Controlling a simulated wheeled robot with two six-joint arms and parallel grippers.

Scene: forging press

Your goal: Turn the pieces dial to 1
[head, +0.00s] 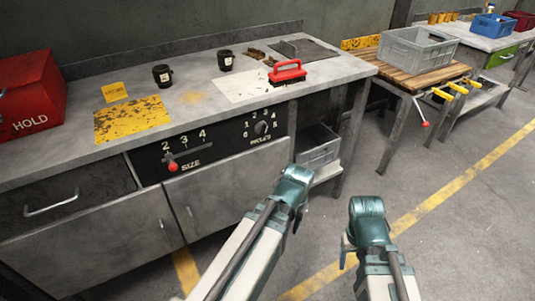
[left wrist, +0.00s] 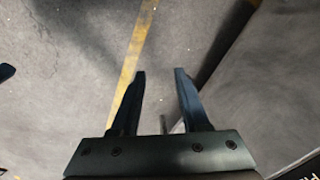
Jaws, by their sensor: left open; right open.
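The pieces dial (head: 261,127) is a small dark round knob on the black front panel of the workbench, ringed by white numbers from 0 to 5. Its pointer is too small to read. My left gripper (left wrist: 160,72) is open and empty, with the floor behind its fingers in the left wrist view. In the head view my left arm ends in front of the bench, right of and below the dial, and its fingers are mostly hidden. My right gripper (head: 346,252) hangs farther right over the floor, clear of the bench and the dial.
A size slider with a red knob (head: 173,166) sits left of the dial. A red-handled brush (head: 287,71), two dark cups and a red HOLD box (head: 32,95) stand on the bench. A grey crate (head: 417,48) is on a wooden table at right. Floor ahead is free.

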